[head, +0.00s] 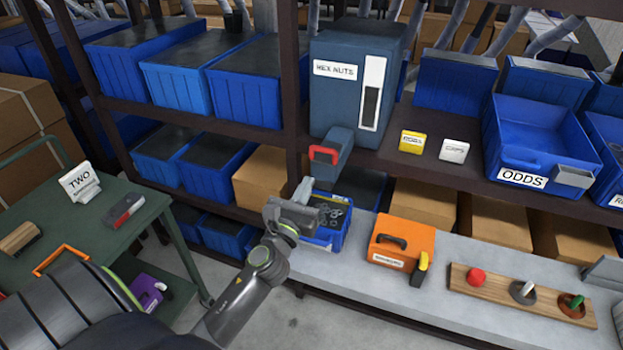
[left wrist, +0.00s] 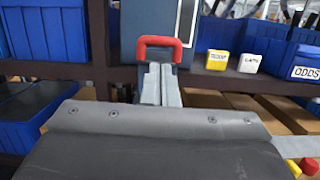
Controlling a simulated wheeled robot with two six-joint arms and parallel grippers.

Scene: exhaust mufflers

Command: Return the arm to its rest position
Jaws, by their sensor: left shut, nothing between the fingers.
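My left gripper (head: 304,190) reaches in from the lower left in the head view, in front of the hex nuts dispenser (head: 346,85). Its fingers are shut and empty, and they also show in the left wrist view (left wrist: 160,85). The dispenser's red handle (head: 324,155) sits just beyond the fingertips; in the left wrist view the red handle (left wrist: 159,45) frames the area above them. I cannot tell whether they touch. A blue bin (head: 326,238) holding nuts stands below the dispenser chute, partly hidden by the gripper. My right gripper is not in view.
An orange box (head: 400,243) and a wooden peg board (head: 521,293) stand on the grey bench right of the blue bin. The ODDS bin (head: 540,135) is on the shelf above. A green cart (head: 130,235) stands at left, with floor between.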

